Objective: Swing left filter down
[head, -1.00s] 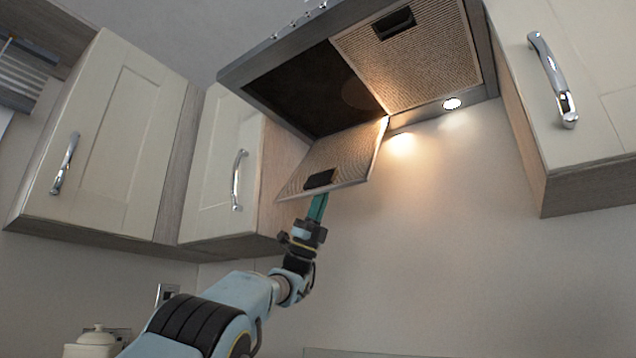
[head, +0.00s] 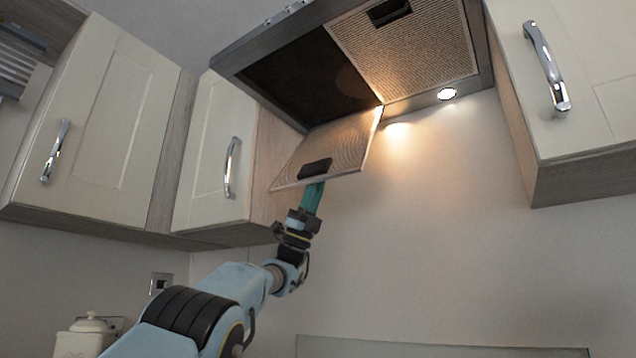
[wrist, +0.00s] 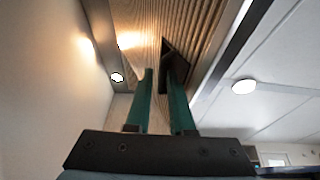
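The left filter (head: 335,145) is a tan mesh panel hanging tilted down from the hood, its far edge near the hood's middle. The bay above it is open and dark. Its black handle (head: 315,169) is near the lower free edge and also shows in the wrist view (wrist: 176,58). My gripper (head: 319,185) is just below the handle, green fingers pointing up at it. In the wrist view my gripper (wrist: 159,72) has its fingers a little apart, the right tip at the handle and the left beside it. Whether they pinch its lip is hidden.
The hood (head: 240,75) holds a flat right filter (head: 415,50) and a lit lamp (head: 447,94). A cream cupboard (head: 215,150) stands close left of the hanging filter, another (head: 580,80) to the right. The wall below the hood is clear.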

